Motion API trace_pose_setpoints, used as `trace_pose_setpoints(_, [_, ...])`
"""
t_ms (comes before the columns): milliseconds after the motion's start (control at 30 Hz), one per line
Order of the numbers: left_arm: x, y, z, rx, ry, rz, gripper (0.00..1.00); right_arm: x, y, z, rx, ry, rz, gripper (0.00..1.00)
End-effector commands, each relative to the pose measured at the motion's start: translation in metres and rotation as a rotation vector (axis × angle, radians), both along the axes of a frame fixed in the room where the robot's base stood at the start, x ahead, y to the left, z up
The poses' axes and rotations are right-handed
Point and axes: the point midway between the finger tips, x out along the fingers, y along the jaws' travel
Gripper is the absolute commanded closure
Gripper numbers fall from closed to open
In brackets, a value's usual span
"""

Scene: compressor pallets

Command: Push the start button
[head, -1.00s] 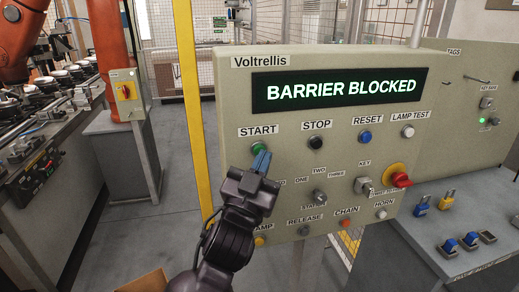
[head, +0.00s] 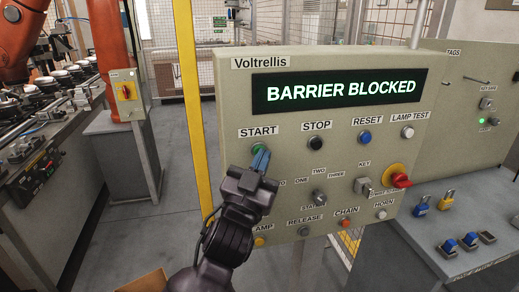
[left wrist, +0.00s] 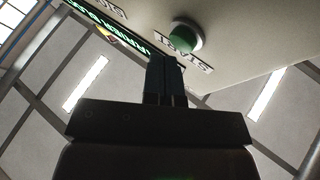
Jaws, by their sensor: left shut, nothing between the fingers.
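The green start button (head: 259,149) sits under the START label at the upper left of the Voltrellis panel (head: 240,85). In the left wrist view the green button (left wrist: 186,42) stands out from the panel face in its pale collar, just beyond the fingertips. My left gripper (head: 261,160) is shut and empty, its blue fingertips at the lower edge of the button in the head view. In the left wrist view the closed fingers (left wrist: 166,62) lie beside the button; I cannot tell whether they touch it. My right gripper is not in view.
The display (head: 340,91) reads BARRIER BLOCKED. The black stop button (head: 316,143), blue reset button (head: 365,137) and white lamp test button (head: 407,132) are to the right. A yellow post (head: 193,110) stands left of the panel.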

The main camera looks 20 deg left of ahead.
Motion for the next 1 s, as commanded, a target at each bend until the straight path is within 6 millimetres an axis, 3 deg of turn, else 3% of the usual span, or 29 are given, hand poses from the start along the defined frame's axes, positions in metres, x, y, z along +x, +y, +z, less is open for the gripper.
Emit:
trace_pose_setpoints(533, [0.002,0.001,0.0,0.0,-0.001,0.0,1.0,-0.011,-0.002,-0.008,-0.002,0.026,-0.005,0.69])
trace_pose_setpoints(1000, [0.006,0.004,0.0,0.0,-0.001,0.0,1.0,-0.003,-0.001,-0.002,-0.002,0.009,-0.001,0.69])
